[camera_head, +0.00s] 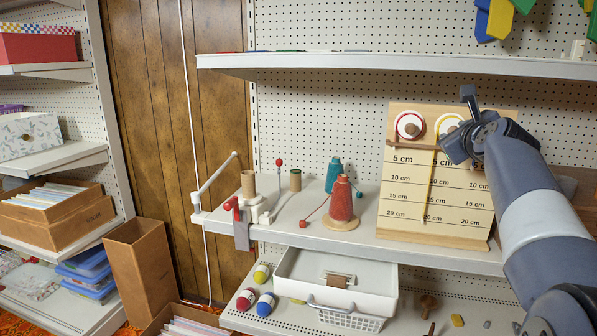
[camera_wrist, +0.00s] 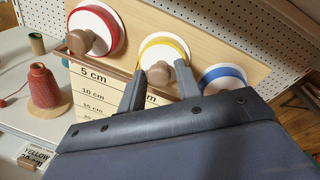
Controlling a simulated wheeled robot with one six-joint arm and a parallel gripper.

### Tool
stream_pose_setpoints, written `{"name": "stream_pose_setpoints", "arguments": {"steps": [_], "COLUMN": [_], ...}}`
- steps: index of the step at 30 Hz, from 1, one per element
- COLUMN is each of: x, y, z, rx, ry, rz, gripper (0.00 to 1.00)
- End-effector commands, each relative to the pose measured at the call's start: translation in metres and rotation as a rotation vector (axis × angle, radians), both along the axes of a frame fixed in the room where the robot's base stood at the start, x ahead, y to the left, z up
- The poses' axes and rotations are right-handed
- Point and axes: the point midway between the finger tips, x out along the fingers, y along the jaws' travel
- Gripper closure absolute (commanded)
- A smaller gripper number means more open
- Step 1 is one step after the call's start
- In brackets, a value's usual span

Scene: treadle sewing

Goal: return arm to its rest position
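My gripper (camera_head: 464,126) is in front of the upper right of a wooden measuring board (camera_head: 400,215) marked 5 cm to 20 cm. In the wrist view its two fingers (camera_wrist: 160,82) are spread, one on each side of the wooden knob (camera_wrist: 158,73) of the yellow ribbon spool (camera_wrist: 165,48). Whether they touch the knob I cannot tell. A yellow ribbon (camera_head: 429,185) hangs down the board to about the 20 cm mark. A red spool (camera_wrist: 95,30) is on the left and a blue spool (camera_wrist: 222,78) on the right. My arm hides part of the board in the head view.
The board stands on a white shelf (camera_head: 350,240) with red (camera_head: 341,200) and teal (camera_head: 334,175) thread cones and a small clamp stand. Another shelf (camera_head: 400,64) runs above. A white drawer (camera_head: 370,300) is below. The wooden wall panel (camera_head: 160,100) is at left.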

Motion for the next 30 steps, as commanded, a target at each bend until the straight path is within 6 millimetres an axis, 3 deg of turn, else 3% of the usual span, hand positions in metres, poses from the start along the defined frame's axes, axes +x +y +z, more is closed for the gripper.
{"name": "stream_pose_setpoints", "arguments": {"steps": [19, 30], "x": [0.0011, 0.0007], "y": [0.0023, 0.0021], "z": [-0.0025, 0.0009], "rx": [-0.575, -0.685], "ry": [0.164, 0.197], "rz": [0.001, 0.0], "gripper": [0.68, 0.68]}}
